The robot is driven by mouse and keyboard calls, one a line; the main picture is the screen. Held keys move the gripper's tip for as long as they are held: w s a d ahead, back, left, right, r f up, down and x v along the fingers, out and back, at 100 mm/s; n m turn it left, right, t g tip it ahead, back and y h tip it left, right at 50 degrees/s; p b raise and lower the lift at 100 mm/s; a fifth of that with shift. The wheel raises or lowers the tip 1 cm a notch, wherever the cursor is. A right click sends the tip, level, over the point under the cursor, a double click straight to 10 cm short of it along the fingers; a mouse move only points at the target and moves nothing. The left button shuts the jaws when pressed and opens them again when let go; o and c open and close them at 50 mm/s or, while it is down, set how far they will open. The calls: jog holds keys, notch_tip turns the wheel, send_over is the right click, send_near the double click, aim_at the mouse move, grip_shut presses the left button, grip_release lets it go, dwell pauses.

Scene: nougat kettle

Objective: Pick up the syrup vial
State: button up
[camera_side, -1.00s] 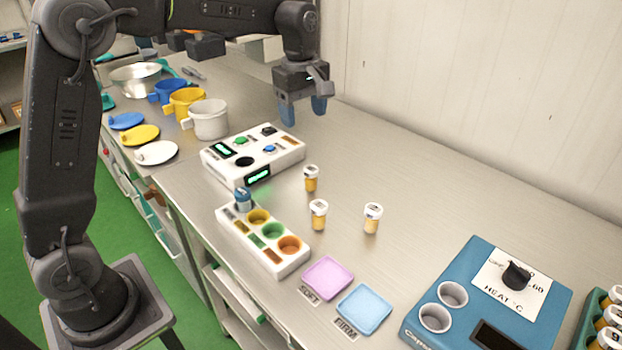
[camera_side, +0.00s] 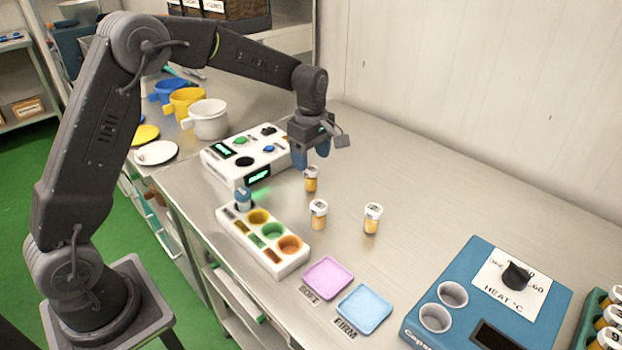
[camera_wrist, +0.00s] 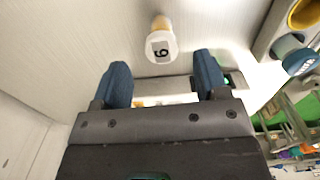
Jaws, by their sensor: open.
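Three small amber vials with white caps stand upright on the steel bench: a far one (camera_side: 311,180), a middle one (camera_side: 319,215) and a right one (camera_side: 373,219). I cannot tell which of them the task means. My gripper (camera_side: 311,156) points down just above and behind the far vial, its blue fingers apart and empty. In the wrist view a white-capped vial (camera_wrist: 160,45), its cap marked with a 6 or 9, lies ahead of the open fingers (camera_wrist: 162,72), between their lines and apart from them.
A white device with lit displays (camera_side: 222,165) stands close left of my gripper. A white rack (camera_side: 283,266) with coloured wells holds a blue-topped item (camera_side: 243,198). Pink (camera_side: 328,278) and blue (camera_side: 364,309) trays and a blue heater (camera_side: 450,270) are nearer.

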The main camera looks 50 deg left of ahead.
aim_at(311, 168)
notch_tip(311, 168, down, 4)
jog(key=shift+s+d+f, duration=0.1)
jog(key=shift+c, duration=0.3)
jog(key=c, duration=1)
jog(key=shift+o, duration=0.2)
